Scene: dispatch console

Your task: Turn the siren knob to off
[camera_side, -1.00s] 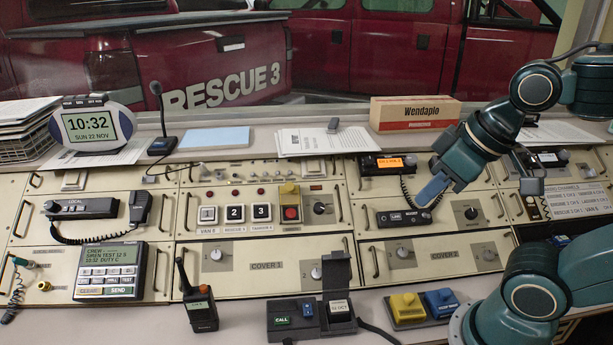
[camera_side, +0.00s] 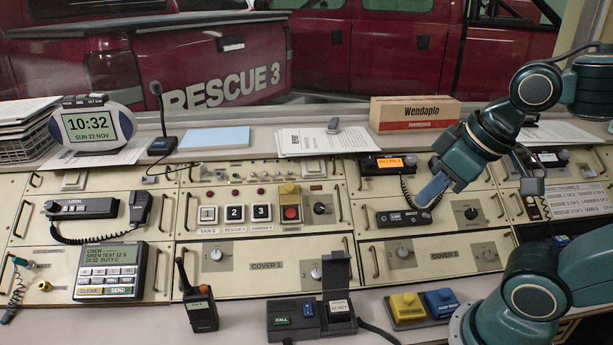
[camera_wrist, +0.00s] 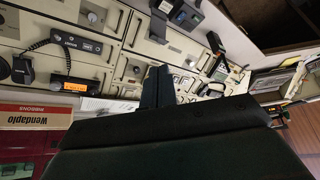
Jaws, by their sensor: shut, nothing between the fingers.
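My gripper (camera_side: 430,192) is shut and empty. Its blue fingers point down to the left, over or just above the black radio unit below the orange display, left of the second knob. In the wrist view the dark fingers (camera_wrist: 157,86) stand together in front of the panel.
An orange-lit radio (camera_side: 389,163) with a coiled cord sits behind my gripper. Numbered buttons (camera_side: 235,212) and a red button (camera_side: 291,213) are to the left. Silver knobs (camera_side: 402,252) line the lower covers. A Wendaplo box (camera_side: 414,114) stands on the ledge behind.

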